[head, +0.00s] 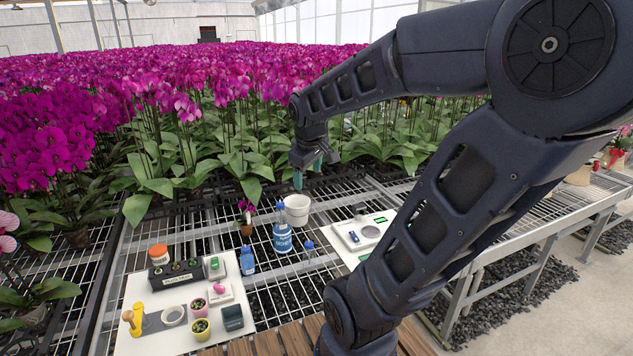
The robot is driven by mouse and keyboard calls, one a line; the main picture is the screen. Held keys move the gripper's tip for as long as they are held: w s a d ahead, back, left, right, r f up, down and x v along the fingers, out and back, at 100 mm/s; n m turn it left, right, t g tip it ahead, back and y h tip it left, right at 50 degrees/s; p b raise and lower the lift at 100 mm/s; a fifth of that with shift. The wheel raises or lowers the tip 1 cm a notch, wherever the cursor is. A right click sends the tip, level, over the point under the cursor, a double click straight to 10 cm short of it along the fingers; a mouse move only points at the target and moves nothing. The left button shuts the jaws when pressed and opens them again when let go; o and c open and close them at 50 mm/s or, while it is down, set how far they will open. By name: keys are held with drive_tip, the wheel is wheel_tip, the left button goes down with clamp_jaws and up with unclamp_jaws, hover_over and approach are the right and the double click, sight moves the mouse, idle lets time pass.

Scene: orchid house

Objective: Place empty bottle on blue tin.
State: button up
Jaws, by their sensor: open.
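My gripper (311,168) is open, high above the mesh bench, its teal fingertips apart with nothing seen between them. Below it on the bench stands a large blue bottle (282,238) with a pale label. A small clear bottle with a blue cap (309,247) stands just right of it and looks empty. A smaller blue bottle (247,262) stands upright to the left. A dark blue-grey box (232,318) on the white board may be the blue tin; I cannot tell for sure.
The white board (150,345) also holds a black rack, an orange-lidded jar, small yellow and pink pots and a yellow item. A white pot (297,209) stands behind the bottles. A pale tray (360,232) with a scale lies right. Dense orchids (180,110) fill the back.

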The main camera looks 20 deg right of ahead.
drive_tip(key=s+a+r+m+y, duration=0.1)
drive_tip(key=s+m, duration=0.5)
drive_tip(key=s, duration=0.2)
drive_tip(key=shift+s+r+m+t, duration=0.25)
drive_tip(key=shift+m+t, duration=0.05)
drive_tip(key=shift+t, duration=0.1)
